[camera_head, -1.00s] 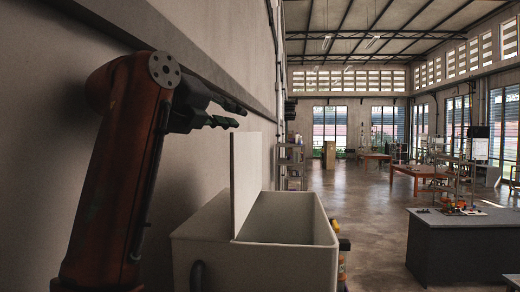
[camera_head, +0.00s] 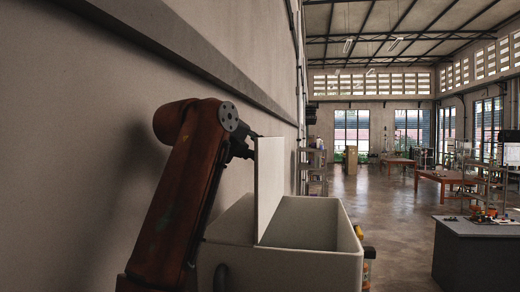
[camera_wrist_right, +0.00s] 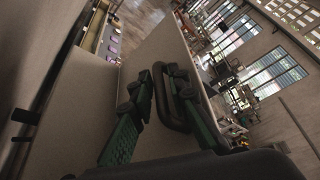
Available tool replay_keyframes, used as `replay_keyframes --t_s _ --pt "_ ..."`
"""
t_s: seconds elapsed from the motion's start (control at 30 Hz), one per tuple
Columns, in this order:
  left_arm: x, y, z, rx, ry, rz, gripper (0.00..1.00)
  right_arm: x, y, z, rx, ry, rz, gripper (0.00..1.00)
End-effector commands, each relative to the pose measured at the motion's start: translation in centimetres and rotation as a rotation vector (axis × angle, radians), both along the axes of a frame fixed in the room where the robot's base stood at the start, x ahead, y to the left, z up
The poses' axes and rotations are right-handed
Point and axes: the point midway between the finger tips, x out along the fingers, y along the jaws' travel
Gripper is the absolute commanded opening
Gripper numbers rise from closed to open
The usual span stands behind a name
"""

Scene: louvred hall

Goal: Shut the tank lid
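The pale tank (camera_head: 310,262) stands at the lower middle of the head view, open at the top. Its flat lid (camera_head: 271,185) stands upright at the opening's left side. My left arm reaches up from the lower left, and its dark gripper (camera_head: 243,146) is at the lid's upper left side. Its fingertips are hidden behind the lid, and contact cannot be told. In the right wrist view, my right gripper (camera_wrist_right: 160,88) has green-and-black fingers apart beside a dark loop (camera_wrist_right: 172,112) against a pale panel (camera_wrist_right: 150,50). I cannot tell whether they touch the loop.
A plain wall (camera_head: 90,150) runs close along the left. A grey-topped counter (camera_head: 480,250) stands at the right, with small items on it. A shelf (camera_head: 315,172) is beyond the tank.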

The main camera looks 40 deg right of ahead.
Motion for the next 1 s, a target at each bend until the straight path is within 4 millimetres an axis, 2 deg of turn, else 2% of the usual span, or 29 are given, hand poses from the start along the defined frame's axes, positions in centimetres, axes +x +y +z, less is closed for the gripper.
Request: replay_keyframes --t_s 0.13,0.37,1.0 --pt "0.18 0.00 0.00 0.000 -0.002 0.000 0.40 0.01 0.01 -0.02 0.000 0.000 0.000 0.15" --pt "0.32 -0.01 0.01 -0.001 -0.004 0.000 0.40 0.00 0.02 -0.03 0.000 0.000 0.000 0.00" --pt "0.37 -0.03 0.06 -0.001 -0.005 -0.001 0.40 -0.06 -0.17 -0.08 0.005 -0.002 -0.003 0.00"
